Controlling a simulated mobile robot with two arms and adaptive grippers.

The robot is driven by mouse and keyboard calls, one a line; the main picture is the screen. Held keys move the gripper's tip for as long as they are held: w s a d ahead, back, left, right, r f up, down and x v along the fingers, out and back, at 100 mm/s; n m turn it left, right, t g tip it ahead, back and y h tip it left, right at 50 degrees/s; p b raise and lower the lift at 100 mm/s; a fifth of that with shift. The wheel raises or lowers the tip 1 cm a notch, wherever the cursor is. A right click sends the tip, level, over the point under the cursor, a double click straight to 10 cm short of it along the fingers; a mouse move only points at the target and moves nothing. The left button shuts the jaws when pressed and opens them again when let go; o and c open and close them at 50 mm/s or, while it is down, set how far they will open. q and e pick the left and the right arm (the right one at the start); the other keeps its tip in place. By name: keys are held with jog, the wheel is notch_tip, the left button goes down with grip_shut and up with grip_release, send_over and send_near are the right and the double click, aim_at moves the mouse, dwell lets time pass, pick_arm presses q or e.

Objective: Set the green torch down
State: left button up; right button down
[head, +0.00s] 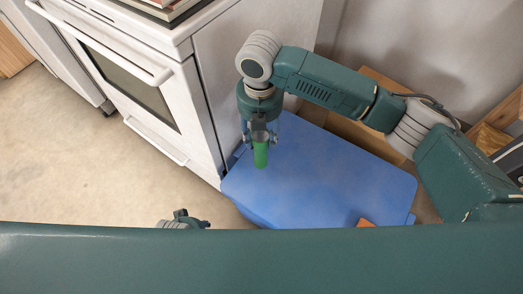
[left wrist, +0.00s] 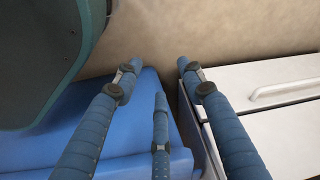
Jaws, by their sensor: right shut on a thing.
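The green torch (head: 260,156) hangs upright below my right gripper (head: 260,138) in the head view. My right gripper is shut on its upper end. The torch is over the left part of a blue flat-topped box (head: 330,175); I cannot tell whether its lower end touches the top. My left gripper (left wrist: 158,68) shows in the left wrist view with its fingers spread apart and nothing between them. In the head view only a small part of it shows, low at the left of the blue box, the rest hidden behind my body.
A white oven (head: 135,75) stands close along the left of the blue box, with books (head: 168,6) on top. An orange thing (head: 365,223) lies at the box's near edge. A brown box (head: 345,128) stands behind. Most of the blue top is clear.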

aim_at(261, 151)
notch_tip(261, 151, down, 7)
jog(key=shift+f+b, duration=0.1)
jog(key=shift+b, duration=0.55)
jog(key=shift+f, duration=0.35)
pick_arm(q)
notch_tip(261, 151, up, 6)
jog(key=w, duration=0.1)
jog(key=shift+w, duration=0.1)
pick_arm(e)
jog(key=c, duration=1)
grip_release()
jog(key=shift+f, duration=0.1)
pick_arm(q)
jog(key=shift+f, duration=0.15)
